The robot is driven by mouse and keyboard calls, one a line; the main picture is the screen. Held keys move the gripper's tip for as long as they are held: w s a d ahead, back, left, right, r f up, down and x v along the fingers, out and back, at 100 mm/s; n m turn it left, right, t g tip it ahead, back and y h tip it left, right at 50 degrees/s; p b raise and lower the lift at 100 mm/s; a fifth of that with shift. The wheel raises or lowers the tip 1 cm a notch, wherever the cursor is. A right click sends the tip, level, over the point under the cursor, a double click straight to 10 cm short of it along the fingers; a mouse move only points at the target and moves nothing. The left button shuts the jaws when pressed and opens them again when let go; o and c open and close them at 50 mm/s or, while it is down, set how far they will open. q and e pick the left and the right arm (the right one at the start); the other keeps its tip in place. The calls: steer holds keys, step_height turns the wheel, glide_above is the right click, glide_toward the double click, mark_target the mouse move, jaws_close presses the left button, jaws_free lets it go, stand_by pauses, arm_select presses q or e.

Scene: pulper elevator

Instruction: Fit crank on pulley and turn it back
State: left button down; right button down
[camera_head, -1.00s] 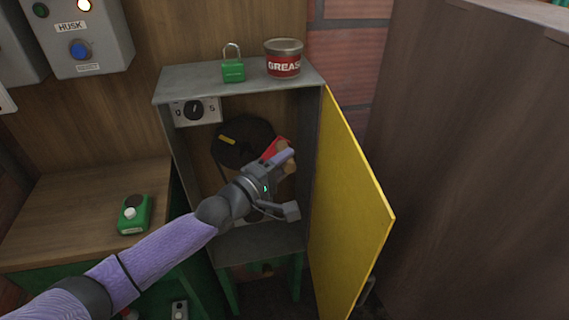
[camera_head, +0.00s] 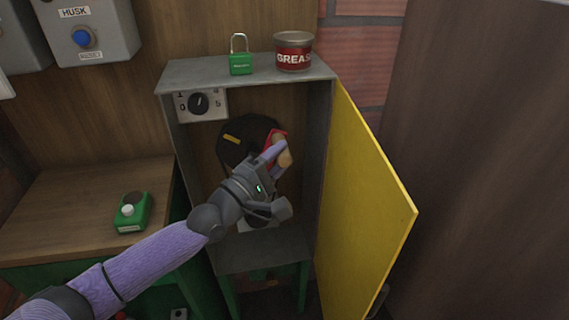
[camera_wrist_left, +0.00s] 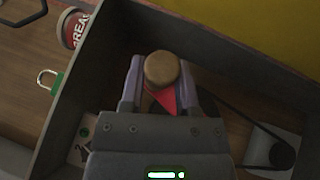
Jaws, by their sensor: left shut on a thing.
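The black pulley (camera_head: 240,142) with a yellow mark is inside the open grey cabinet, on its back wall. The red crank (camera_head: 279,135) is in front of the pulley's right side, and its tan wooden knob (camera_head: 285,158) points out towards me. My left gripper (camera_head: 276,158) is shut on the crank's knob inside the cabinet. In the left wrist view the round knob end (camera_wrist_left: 162,69) sits between the two fingers, with a red piece of the crank (camera_wrist_left: 163,99) below it. Whether the crank is seated on the pulley is hidden. My right gripper is not in view.
The cabinet's yellow door (camera_head: 362,200) stands open at the right. A green padlock (camera_head: 240,56) and a grease tin (camera_head: 293,51) stand on the cabinet top. A dial (camera_head: 200,103) is at the upper left inside. A belt and small black wheel (camera_wrist_left: 282,155) show in the wrist view.

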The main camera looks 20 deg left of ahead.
arm_select(q)
steer(key=shift+s+a+f, duration=0.15)
steer(key=shift+a, duration=0.05)
steer(key=shift+r+t, duration=0.3)
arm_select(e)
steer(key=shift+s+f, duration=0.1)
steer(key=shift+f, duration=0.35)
arm_select(q)
steer(key=n+b, duration=0.1)
steer(key=s+a+n+t+b, duration=0.1)
steer(key=b, duration=0.1)
steer(key=shift+a+r+t, duration=0.2)
steer(key=shift+t, duration=0.1)
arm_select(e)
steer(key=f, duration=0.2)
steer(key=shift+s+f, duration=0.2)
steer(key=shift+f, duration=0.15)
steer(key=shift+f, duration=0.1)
